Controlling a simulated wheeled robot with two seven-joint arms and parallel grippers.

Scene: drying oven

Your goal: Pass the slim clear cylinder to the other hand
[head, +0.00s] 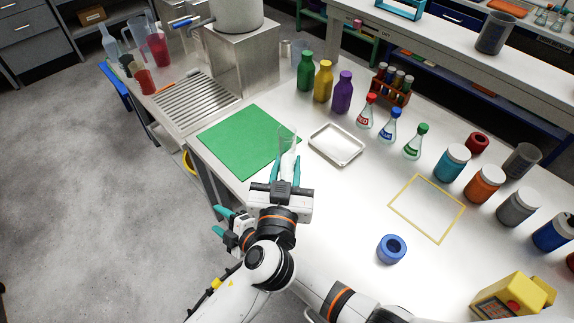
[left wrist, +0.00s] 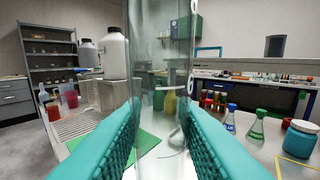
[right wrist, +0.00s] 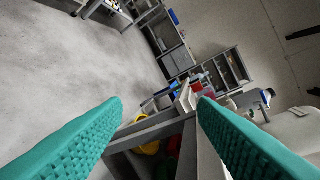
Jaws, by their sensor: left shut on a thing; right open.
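The slim clear cylinder (head: 287,138) stands out from my left gripper (head: 285,164) over the edge of the green mat in the head view. My left gripper is shut on it. In the left wrist view the see-through cylinder (left wrist: 160,75) rises between the two teal fingers. My right gripper (head: 219,221) is lower left of the left one in the head view, beside the table's near edge and partly hidden by my arm. In the right wrist view its teal fingers (right wrist: 160,108) are wide apart with nothing between them; the cylinder is not in that view.
A green mat (head: 232,150) and a metal tray (head: 336,131) lie near the cylinder. Bottles, flasks and lidded jars line the table's back and right. A blue ring (head: 391,249) and a yellow square outline (head: 404,207) are on the clear table area. Floor is open at left.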

